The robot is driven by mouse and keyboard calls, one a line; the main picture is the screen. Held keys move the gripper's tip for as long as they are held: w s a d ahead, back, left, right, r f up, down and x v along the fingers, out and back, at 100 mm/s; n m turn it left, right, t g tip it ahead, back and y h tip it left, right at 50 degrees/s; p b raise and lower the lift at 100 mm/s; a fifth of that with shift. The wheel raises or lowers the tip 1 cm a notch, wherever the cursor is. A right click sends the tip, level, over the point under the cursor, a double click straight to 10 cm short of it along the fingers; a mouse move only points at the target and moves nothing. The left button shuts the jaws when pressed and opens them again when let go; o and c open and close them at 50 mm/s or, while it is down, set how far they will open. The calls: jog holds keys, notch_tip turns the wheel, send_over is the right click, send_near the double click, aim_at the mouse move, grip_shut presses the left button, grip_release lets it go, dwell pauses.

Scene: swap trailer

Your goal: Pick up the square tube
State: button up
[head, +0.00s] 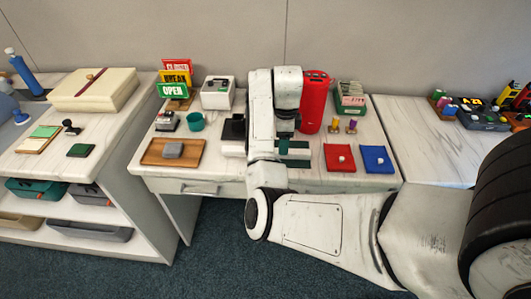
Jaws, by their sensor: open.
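I cannot pick out a square tube with certainty; it may be hidden behind my arm or too small to tell. My arm reaches over the middle table (215,165), and my gripper (287,132) points down above its middle part. The gripper is open, and its fingertips are mostly hidden or too small to see clearly. A dark green object (294,147) shows just below it; I cannot tell whether they touch. A tall red rounded body (314,104) stands right behind and beside the gripper.
A wooden tray (152,160) with a grey block (173,149), a teal cup (195,121) and a white box (217,96) are at left. Red (339,168) and blue (377,168) cloths lie front right. Small coloured spools (351,125) and a green card box (350,97) stand behind them.

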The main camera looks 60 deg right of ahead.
notch_tip(320, 180, down, 4)
jog(key=shift+f, duration=0.1)
grip_shut()
dwell(0.6)
